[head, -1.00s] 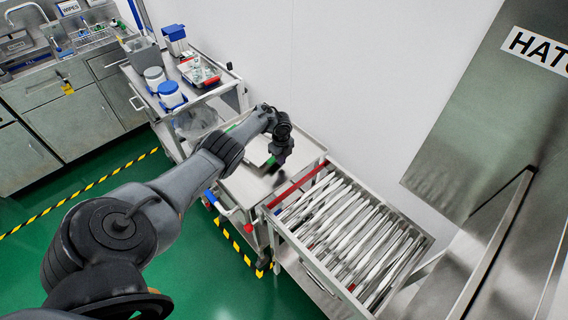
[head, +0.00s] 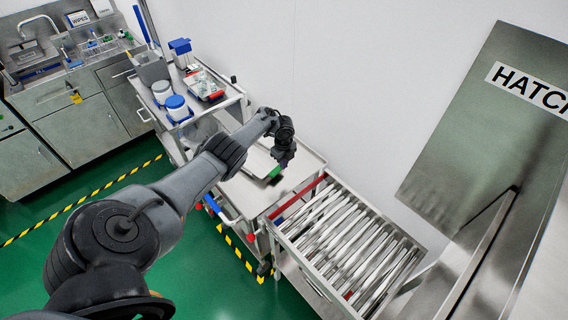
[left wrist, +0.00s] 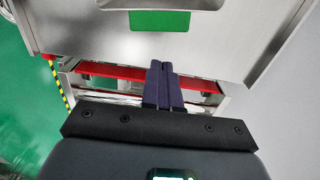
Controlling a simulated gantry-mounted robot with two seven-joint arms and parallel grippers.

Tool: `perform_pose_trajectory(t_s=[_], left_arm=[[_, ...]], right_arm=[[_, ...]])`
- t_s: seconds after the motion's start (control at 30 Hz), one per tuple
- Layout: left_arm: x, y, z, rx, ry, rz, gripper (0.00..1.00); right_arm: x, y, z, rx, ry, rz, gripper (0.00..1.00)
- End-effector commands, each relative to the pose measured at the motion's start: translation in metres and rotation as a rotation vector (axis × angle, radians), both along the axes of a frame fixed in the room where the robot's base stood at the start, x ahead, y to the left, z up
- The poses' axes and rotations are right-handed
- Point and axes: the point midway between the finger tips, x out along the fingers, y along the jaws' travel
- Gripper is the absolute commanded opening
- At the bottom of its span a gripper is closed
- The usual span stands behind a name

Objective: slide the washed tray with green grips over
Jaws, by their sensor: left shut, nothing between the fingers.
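The tray with green grips (head: 257,161) lies on the top of the metal cart, partly hidden behind my left arm. One green grip (head: 275,171) shows at its near right end; it also shows in the left wrist view (left wrist: 160,20). My left gripper (head: 284,160) is over the cart top beside this grip. In the left wrist view its dark fingers (left wrist: 162,85) are together and empty, on the roller side of the grip, with a strip of bare metal between in the picture. I cannot tell whether they touch the tray. My right gripper is not in view.
A roller rack (head: 350,245) with red end bars adjoins the cart (head: 307,165) on the right. A steel hatch panel (head: 480,120) stands farther right. Another cart behind holds white tubs (head: 177,106) and a red-handled tray (head: 204,85). A sink counter is far left.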

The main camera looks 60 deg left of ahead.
Motion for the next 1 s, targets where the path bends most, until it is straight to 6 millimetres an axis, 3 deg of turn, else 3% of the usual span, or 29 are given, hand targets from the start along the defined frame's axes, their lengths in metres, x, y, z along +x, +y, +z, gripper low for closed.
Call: perform_pose_trajectory(t_s=[0.03,0.2,0.6,0.83,1.0], left_arm=[[0.000,0.000,0.014,0.000,0.000,0.000,0.00],[-0.001,0.000,0.028,0.000,0.001,0.001,0.00],[-0.001,0.000,0.031,-0.001,0.000,0.002,0.00],[0.000,0.000,0.031,-0.003,-0.005,0.045,0.33],[0.017,-0.006,0.038,-0.031,-0.074,0.183,0.33]], right_arm=[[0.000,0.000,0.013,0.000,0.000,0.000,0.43],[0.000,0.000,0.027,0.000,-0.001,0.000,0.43],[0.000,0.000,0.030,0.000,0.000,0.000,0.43],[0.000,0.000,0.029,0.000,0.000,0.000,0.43],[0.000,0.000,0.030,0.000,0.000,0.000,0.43]])
